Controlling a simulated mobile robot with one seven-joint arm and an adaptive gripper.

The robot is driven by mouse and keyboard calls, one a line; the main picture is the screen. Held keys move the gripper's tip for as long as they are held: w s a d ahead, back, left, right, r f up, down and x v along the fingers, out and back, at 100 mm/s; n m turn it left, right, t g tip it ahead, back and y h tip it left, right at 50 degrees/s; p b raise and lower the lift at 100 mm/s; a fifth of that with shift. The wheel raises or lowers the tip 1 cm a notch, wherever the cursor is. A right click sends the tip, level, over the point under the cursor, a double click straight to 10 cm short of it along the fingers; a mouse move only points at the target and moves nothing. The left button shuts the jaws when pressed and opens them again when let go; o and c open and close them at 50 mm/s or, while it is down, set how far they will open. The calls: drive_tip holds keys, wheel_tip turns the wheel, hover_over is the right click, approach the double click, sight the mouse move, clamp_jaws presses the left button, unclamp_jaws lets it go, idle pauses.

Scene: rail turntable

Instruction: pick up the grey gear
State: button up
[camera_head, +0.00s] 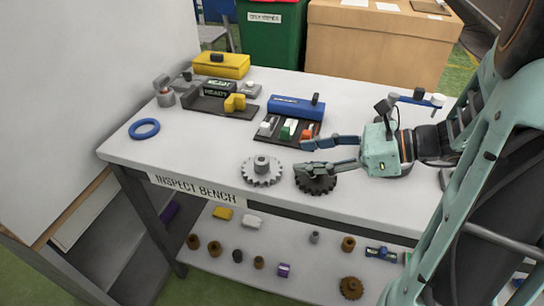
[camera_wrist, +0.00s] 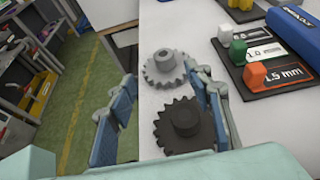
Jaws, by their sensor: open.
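The grey gear (camera_head: 262,171) lies flat on the bench top near its front edge, a toothed disc with a raised hub. It also shows in the wrist view (camera_wrist: 165,68), beyond a dark gear. The dark gear (camera_head: 318,184) lies just to its right in the head view and nearer to me in the wrist view (camera_wrist: 183,124). My gripper (camera_head: 305,156) is open and empty, above and beside the dark gear, to the right of the grey gear. In the wrist view its blue-padded fingers (camera_wrist: 163,104) stand apart, one over the floor side, one by the gears.
The white inspect bench (camera_head: 205,140) carries a blue ring (camera_head: 144,128) at left and a black tray with coloured blocks (camera_head: 289,130) behind the gears. A yellow case (camera_head: 221,65) stands farther back. A lower shelf holds several small parts.

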sight(264, 160)
drive_tip(key=x, duration=0.4)
drive_tip(key=shift+a+f+b, duration=0.1)
drive_tip(key=shift+a+b, duration=0.2)
drive_tip(key=shift+b, duration=0.1)
drive_tip(key=shift+w+b+x, duration=0.15)
drive_tip(key=shift+b+x, duration=0.1)
drive_tip(key=shift+x, duration=1.3)
drive_tip(key=shift+w+b+x, duration=0.2)
drive_tip(key=shift+b+x, duration=0.05)
drive_tip(key=shift+x, duration=1.3)
drive_tip(key=shift+d, duration=0.2)
drive_tip(key=shift+c, duration=0.4)
clamp_jaws()
